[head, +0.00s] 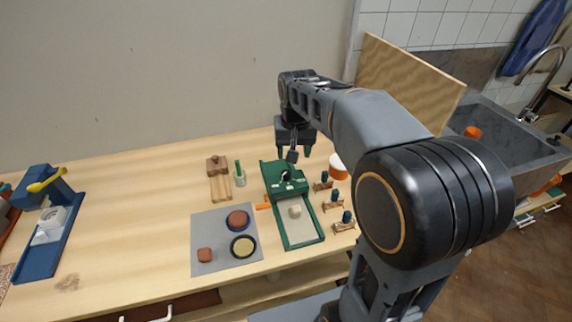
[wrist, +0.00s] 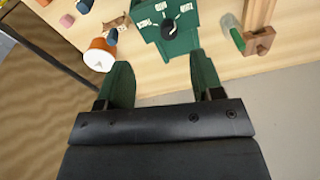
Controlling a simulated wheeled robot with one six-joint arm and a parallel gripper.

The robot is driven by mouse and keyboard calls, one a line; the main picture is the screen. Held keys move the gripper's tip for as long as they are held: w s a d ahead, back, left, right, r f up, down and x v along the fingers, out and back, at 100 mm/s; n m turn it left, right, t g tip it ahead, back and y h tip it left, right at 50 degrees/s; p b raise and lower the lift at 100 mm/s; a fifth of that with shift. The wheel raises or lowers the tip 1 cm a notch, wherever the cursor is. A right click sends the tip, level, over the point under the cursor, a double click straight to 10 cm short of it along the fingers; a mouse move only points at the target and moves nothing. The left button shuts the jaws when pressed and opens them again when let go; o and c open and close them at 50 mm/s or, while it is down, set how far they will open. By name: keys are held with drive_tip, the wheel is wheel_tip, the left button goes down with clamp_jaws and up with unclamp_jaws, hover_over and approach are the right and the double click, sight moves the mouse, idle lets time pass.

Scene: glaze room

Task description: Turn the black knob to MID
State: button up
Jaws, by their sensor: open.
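The black knob (head: 286,175) is on the green box (head: 275,166) at the back of a green-framed tray on the table. In the wrist view the knob (wrist: 168,26) is at the top centre, with small white labels around it. I cannot read the labels surely or tell which one the knob points to. My gripper (head: 294,152) hangs above and behind the knob in the head view. In the wrist view its two green fingers (wrist: 160,72) are apart with nothing between them, and the knob lies beyond their tips.
An orange-and-white pot (head: 339,166) and several small blue-topped pieces on wooden stands (head: 337,199) are right of the green box. A green cup (head: 240,179) and wooden block (head: 217,166) are to its left. A grey mat (head: 212,263) holds round pieces. The table's left middle is clear.

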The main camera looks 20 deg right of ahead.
drive_tip(key=g, duration=0.1)
hover_over(286, 172)
drive_tip(key=f+m+p, duration=0.1)
drive_tip(key=f, duration=0.1)
wheel_tip(286, 172, down, 12)
drive_tip(key=shift+f+p, duration=0.2)
drive_tip(key=shift+p, duration=0.6)
drive_tip(key=c, duration=0.9)
